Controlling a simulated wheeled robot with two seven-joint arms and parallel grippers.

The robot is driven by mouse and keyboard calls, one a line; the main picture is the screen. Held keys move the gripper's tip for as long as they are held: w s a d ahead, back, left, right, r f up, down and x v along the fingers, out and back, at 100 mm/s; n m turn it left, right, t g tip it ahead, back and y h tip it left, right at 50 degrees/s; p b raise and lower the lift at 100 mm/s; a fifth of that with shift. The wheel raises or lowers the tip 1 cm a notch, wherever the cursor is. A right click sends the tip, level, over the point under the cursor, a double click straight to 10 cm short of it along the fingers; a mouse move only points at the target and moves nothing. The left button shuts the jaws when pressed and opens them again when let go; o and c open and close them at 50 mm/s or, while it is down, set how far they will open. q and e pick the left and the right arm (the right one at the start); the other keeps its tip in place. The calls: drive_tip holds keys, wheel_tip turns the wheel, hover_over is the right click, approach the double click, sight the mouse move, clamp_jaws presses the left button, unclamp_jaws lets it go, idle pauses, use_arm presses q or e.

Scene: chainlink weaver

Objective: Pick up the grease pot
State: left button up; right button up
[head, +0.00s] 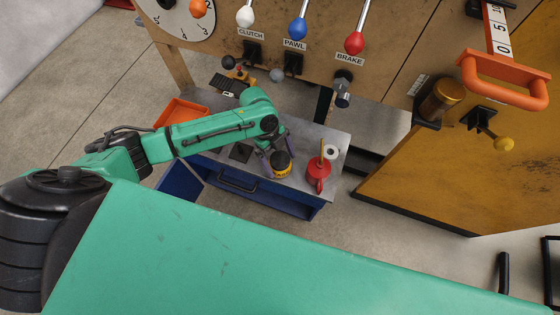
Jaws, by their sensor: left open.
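A small dark pot with a yellow label, which looks like the grease pot (281,168), stands upright on the grey top of a blue workbench (235,183). My left gripper (277,152) reaches down from the left over the bench. It is open, with its fingers close around or beside the pot. I cannot tell whether they touch it. The gripper's wrist hides part of the bench behind. My right gripper is not in view.
An orange tray (180,112) lies at the bench's left. Above are levers with white, blue (297,29) and red knobs. An orange handle (503,85) juts out at the right.

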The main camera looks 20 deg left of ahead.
use_arm(q)
drive_tip(key=x, duration=0.2)
drive_tip(key=shift+s+d+f, duration=0.1)
drive_tip(key=shift+s+f, duration=0.05)
drive_tip(key=shift+f, duration=0.15)
drive_tip(key=c, duration=1.4)
drive_tip(key=shift+o, duration=0.2)
drive_tip(key=shift+r, duration=0.1)
